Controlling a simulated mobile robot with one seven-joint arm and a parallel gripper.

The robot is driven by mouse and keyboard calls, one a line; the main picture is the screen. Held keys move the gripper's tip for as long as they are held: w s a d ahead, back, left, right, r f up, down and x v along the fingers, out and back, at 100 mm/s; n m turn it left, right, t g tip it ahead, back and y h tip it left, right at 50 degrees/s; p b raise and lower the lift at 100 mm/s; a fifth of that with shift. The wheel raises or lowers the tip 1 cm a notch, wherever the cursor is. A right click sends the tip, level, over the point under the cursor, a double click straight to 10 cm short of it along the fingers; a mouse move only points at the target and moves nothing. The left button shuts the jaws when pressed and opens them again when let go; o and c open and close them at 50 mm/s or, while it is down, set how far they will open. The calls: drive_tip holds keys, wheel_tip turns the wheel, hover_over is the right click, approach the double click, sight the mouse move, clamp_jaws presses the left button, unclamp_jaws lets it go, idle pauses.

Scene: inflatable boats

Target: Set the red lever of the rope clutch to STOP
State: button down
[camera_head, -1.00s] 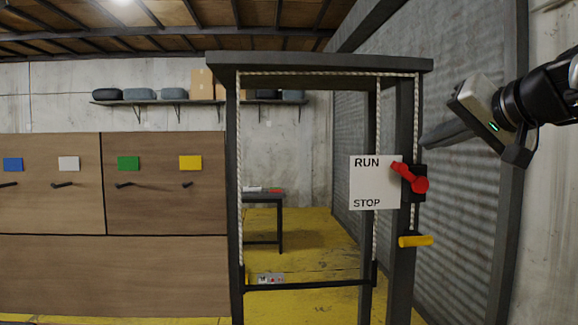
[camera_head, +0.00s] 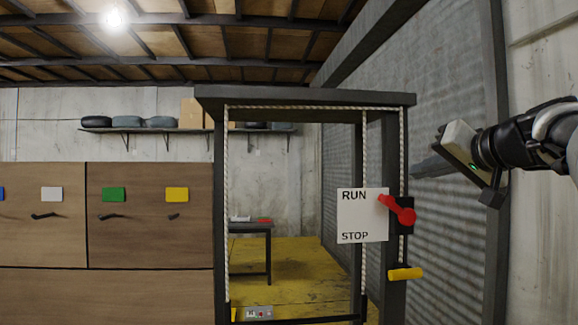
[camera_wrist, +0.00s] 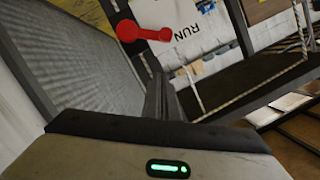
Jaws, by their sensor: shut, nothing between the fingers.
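The red lever (camera_head: 397,209) of the rope clutch is mounted on the right post of a dark frame. Its arm points up and left, its thin end beside the word RUN on the white sign (camera_head: 362,228). STOP is printed lower on that sign. In the wrist view the lever (camera_wrist: 146,33) shows beyond my fingers, beside the tilted sign (camera_wrist: 172,20). My gripper (camera_head: 413,171) is shut and empty. In the head view its fingers point left and appear above the lever, apart from it. The wrist view also shows my gripper (camera_wrist: 157,78).
A yellow handle (camera_head: 405,274) sticks out of the post below the lever. White ropes (camera_head: 226,200) run along the frame (camera_head: 305,97). A corrugated wall (camera_head: 440,225) stands behind at right. Wooden cabinets (camera_head: 140,225) stand at left, and a dark table (camera_head: 250,227) stands behind the frame.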

sight(398, 209)
drive_tip(key=w+a+f, duration=0.1)
drive_tip(key=f, duration=0.1)
drive_tip(key=w+a+f, duration=0.2)
drive_tip(key=shift+b, duration=0.35)
